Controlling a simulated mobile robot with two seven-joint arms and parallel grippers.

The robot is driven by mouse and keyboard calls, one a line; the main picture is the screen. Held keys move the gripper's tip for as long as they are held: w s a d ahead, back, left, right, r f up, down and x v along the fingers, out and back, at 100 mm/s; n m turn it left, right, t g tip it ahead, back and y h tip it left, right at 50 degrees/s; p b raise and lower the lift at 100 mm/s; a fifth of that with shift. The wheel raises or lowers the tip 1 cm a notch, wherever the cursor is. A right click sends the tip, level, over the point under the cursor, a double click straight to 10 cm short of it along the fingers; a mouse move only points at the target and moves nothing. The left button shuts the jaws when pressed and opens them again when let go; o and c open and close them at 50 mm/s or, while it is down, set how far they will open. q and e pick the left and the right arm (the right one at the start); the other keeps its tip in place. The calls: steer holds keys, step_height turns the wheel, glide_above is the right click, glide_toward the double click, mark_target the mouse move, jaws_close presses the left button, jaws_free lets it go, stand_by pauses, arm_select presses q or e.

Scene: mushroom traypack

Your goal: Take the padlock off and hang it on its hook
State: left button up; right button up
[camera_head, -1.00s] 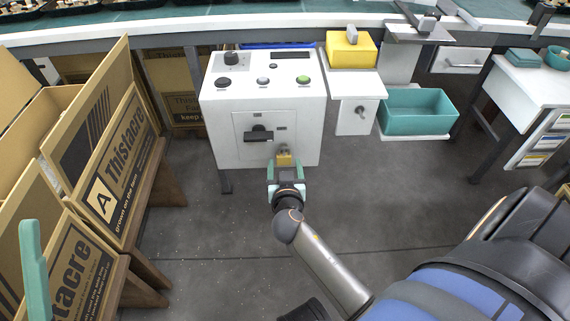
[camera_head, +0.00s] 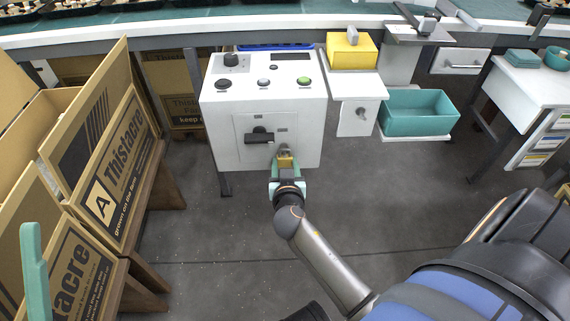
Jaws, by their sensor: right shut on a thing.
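The brass padlock (camera_head: 286,161) is at the lower front of the white control cabinet (camera_head: 222,128), below and right of the black switch handle (camera_head: 260,136). My right gripper (camera_head: 286,171) is shut on the padlock, its green fingers on either side. I cannot tell whether the shackle is still through the hasp. A small hook or knob (camera_head: 360,113) shows on the white panel right of the cabinet. Of my left gripper, only a green finger (camera_head: 34,265) shows at the left edge; its jaw state is not clear.
Cardboard boxes (camera_head: 118,165) on wooden stands fill the left side. A yellow box (camera_head: 351,52) sits on a white shelf, and a teal bin (camera_head: 417,112) stands to its right. The grey floor in front of the cabinet is clear.

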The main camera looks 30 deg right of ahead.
steer(key=shift+r, duration=0.3)
steer(key=shift+c, duration=0.2)
steer(key=shift+r+p, duration=0.3)
steer(key=shift+p, duration=0.1)
